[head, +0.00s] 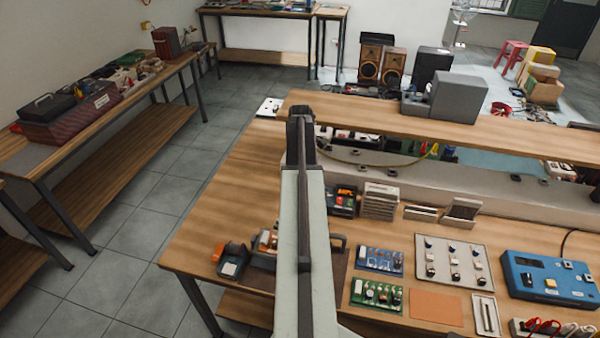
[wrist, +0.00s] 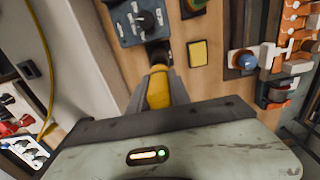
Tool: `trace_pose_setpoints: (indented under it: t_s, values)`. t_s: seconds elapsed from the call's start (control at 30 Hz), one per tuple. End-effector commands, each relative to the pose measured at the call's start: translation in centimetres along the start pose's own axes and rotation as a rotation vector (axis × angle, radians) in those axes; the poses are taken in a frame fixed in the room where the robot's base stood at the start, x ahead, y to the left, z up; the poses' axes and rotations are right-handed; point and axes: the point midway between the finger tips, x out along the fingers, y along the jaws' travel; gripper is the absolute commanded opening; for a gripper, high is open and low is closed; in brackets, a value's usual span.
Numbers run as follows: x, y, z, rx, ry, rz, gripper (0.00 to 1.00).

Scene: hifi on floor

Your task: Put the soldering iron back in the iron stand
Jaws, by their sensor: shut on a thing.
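My gripper (head: 302,112) is at the far end of my raised arm in the head view, in front of the shelf over the workbench. In the wrist view my gripper (wrist: 158,82) is shut on a short yellow shaft, which looks like the handle of the soldering iron (wrist: 158,92). Most of the iron is hidden behind my gripper's wide grey plate, and its tip cannot be made out. In the head view my arm hides the iron. I cannot pick out the iron stand for sure; a yellow pad in a dark frame (wrist: 198,53) lies just beyond the gripper in the wrist view.
A knobbed panel (wrist: 140,20) shows in the wrist view. Bare wood lies at the bench's left.

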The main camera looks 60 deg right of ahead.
Motion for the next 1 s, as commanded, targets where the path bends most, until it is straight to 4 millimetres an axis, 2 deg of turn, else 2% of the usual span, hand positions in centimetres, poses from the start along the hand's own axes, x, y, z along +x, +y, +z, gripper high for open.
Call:
trace_pose_setpoints:
  t_s: [0.63, 0.8, 1.0]
  values:
    - [6.0, 0.0, 0.0, 0.0, 0.0, 0.0, 0.0]
    - [6.7, 0.0, 0.0, 0.001, 0.0, 0.0, 0.0]
    - [6.6, 0.0, 0.0, 0.001, 0.0, 0.0, 0.0]
